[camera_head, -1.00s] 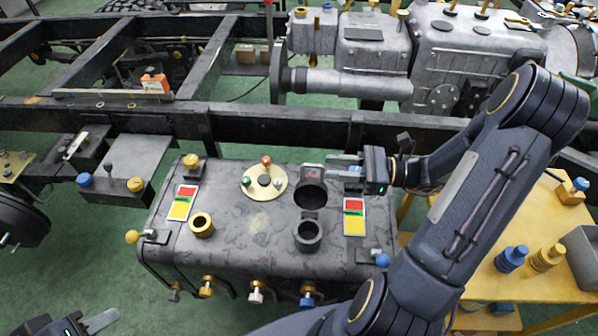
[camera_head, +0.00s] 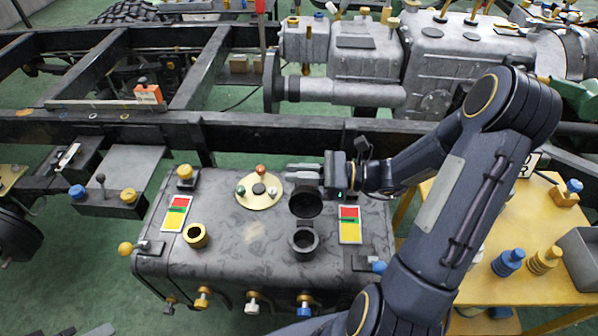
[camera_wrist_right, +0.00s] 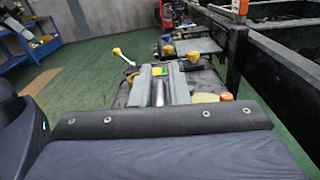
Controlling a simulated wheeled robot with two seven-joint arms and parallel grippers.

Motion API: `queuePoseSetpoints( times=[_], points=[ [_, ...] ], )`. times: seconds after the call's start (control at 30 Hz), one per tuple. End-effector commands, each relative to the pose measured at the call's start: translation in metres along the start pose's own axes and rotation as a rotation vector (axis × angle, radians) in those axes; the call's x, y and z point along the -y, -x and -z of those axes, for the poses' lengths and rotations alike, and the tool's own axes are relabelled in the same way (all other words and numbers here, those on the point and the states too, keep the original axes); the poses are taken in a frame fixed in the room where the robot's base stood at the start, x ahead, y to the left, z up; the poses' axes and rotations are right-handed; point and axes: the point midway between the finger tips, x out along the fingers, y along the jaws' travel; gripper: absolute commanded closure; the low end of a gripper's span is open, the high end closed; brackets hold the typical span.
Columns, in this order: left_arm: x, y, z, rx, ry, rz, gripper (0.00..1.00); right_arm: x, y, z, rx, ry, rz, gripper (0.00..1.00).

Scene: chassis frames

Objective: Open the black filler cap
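On the dark metal tank (camera_head: 245,262), the large round black filler (camera_head: 306,205) shows a dark round top or opening. I cannot tell which. A smaller black ring (camera_head: 304,241) stands in front of it. My right gripper (camera_head: 300,172) is just behind the large filler, fingers pointing left, and hides what is there. In the right wrist view its two grey fingers (camera_wrist_right: 160,88) stand apart with a shiny strip between them. I cannot tell what that strip is. Of my left gripper (camera_head: 95,330) only a sliver shows at the bottom left edge.
A brass ring (camera_head: 195,235), a round brass plate with coloured knobs (camera_head: 260,190) and red-yellow-green labels (camera_head: 350,225) are on the tank. Several valves line its front. A black chassis rail (camera_head: 250,132) runs behind. A yellow table (camera_head: 510,285) stands at the right.

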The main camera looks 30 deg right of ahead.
Motion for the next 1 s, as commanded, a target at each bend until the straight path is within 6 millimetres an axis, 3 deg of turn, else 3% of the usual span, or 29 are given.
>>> queuePoseSetpoints(
  times=[0.1, 0.37, 0.63, 0.9, 0.93, 1.0],
  points=[
    [0.0, 0.0, 0.0, 0.0, 0.0, 0.0, 0.64, 0.0, 0.0, 0.0, 0.0, 0.0, 0.001, 1.0],
    [0.0, 0.0, 0.0, 0.0, 0.0, 0.0, 0.64, 0.0, 0.0, 0.0, 0.0, 0.003, 0.002, 1.0],
    [-0.004, 0.008, 0.004, 0.0, 0.0, 0.0, 0.64, -0.022, 0.001, -0.009, -0.001, 0.103, 0.003, 1.0],
    [-0.003, 0.007, 0.003, 0.0, 0.0, 0.0, 0.64, -0.024, 0.001, -0.006, 0.0, 0.105, 0.002, 1.0],
    [-0.003, 0.007, 0.003, 0.0, 0.0, 0.0, 0.64, -0.024, 0.001, -0.006, 0.0, 0.105, 0.002, 0.88],
    [-0.003, 0.006, 0.003, 0.0, 0.0, 0.0, 0.64, -0.024, 0.001, -0.006, 0.0, 0.105, 0.002, 0.79]
  ],
)
